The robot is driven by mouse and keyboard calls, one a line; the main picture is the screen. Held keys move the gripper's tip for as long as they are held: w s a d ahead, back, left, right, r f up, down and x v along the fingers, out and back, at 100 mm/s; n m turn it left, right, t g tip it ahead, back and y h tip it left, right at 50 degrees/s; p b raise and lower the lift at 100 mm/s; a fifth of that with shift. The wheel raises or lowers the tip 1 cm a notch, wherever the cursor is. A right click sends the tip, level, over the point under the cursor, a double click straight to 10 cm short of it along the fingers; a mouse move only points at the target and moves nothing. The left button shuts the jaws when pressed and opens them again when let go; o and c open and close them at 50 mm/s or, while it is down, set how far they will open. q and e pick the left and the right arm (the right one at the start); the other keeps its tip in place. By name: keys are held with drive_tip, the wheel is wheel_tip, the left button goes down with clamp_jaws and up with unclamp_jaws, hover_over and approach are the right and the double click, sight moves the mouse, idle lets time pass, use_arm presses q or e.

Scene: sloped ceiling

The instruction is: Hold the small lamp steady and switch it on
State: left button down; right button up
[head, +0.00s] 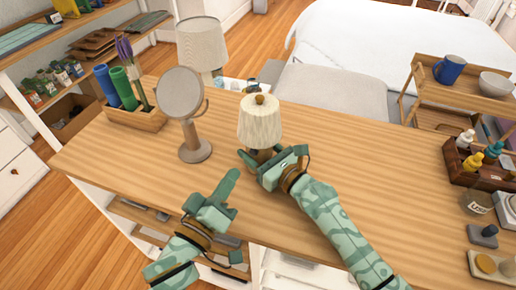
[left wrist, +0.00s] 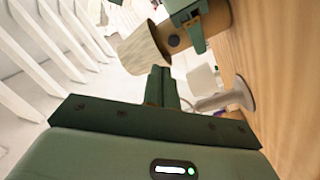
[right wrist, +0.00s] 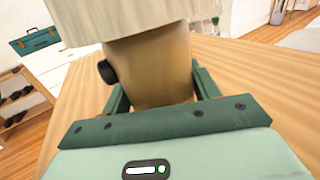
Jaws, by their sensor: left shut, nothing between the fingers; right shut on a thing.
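The small lamp has a pleated cream shade (head: 260,122) and a brown rounded base (right wrist: 150,65). It stands upright on the wooden desk, and the shade shows no clear glow. My right gripper (head: 262,160) is shut on the lamp base, one finger on each side. My left gripper (head: 234,174) is shut and empty, in front and left of the lamp, apart from it. In the left wrist view its fingertips (left wrist: 161,72) point towards the lamp.
A round mirror (head: 181,95) stands left of the lamp, with a larger lamp (head: 202,45) behind it. A wooden holder (head: 135,117) with green and blue tubes is at the far left. A dark bottle crate (head: 470,172) is at the right. The desk between lamp and crate is clear.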

sight(253, 152)
use_arm(q)
drive_tip(key=m+g+h, duration=0.3)
drive_tip(key=s+a+f+m+g+h, duration=0.1)
drive_tip(key=m+g+h, duration=0.1)
drive_tip(key=g+h, duration=0.1)
drive_tip(key=f+m+g+h, duration=0.1)
drive_tip(key=m+g+h, duration=0.1)
drive_tip(key=m+g, duration=0.1)
drive_tip(key=shift+s+a+f+m+h, duration=0.2)
drive_tip(key=shift+a+f+m+h, duration=0.1)
drive_tip(key=shift+h, duration=0.1)
use_arm(e)
drive_tip(key=shift+a, duration=0.1)
use_arm(q)
drive_tip(key=shift+s+d+r+g+h, duration=0.15)
drive_tip(key=shift+s+r+g+h, duration=0.05)
drive_tip(key=shift+g+h, duration=0.1)
drive_tip(key=shift+w+d, duration=0.15)
drive_tip(key=shift+w, duration=0.05)
drive_tip(key=w+d, duration=0.1)
drive_tip(key=w, duration=0.1)
drive_tip(key=w+d, duration=0.1)
drive_tip(key=w, duration=0.2)
drive_tip(key=w+d, duration=0.1)
drive_tip(key=w, duration=0.1)
drive_tip(key=shift+w, duration=0.35)
drive_tip(key=shift+w, duration=0.1)
idle(0.4)
